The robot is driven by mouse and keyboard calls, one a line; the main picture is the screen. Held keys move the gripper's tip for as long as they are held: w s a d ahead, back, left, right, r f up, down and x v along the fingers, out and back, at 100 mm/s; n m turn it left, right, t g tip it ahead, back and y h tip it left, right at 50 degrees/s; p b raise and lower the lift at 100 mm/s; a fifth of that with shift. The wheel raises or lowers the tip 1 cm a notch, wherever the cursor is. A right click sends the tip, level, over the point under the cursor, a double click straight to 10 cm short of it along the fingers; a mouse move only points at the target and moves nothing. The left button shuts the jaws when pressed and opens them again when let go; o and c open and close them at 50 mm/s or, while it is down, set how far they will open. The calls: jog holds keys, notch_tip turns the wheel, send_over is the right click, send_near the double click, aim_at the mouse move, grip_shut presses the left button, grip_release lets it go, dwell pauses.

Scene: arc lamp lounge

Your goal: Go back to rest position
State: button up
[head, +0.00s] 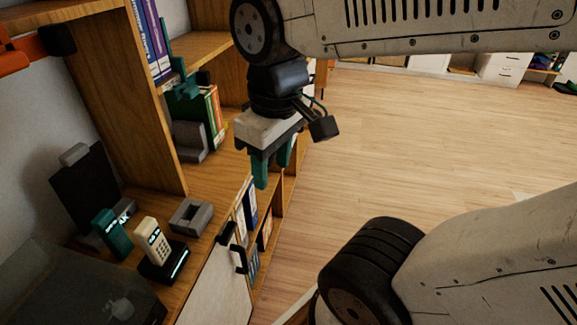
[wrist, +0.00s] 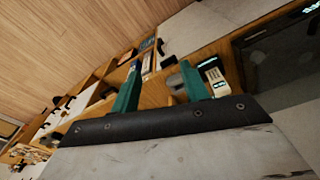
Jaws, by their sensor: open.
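My gripper (head: 272,168) hangs in the upper middle of the head view, with teal fingers pointing down. It is above and in front of the wooden shelf unit (head: 160,115). In the wrist view its two teal fingers (wrist: 160,85) are spread apart with nothing between them. My arm's grey links reach in from the right side of the head view.
A cream cordless phone (head: 153,237), a teal handset (head: 112,233) and a grey square block (head: 191,217) stand on the lower shelf top at left. The wooden floor (head: 420,140) at right is clear.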

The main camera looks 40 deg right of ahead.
jog(key=s+m, duration=0.1)
jog(key=s+d+m, duration=0.1)
jog(key=shift+s+f+m, duration=0.1)
jog(key=shift+s+m, duration=0.25)
jog(key=shift+m, duration=0.05)
dwell(1.1)
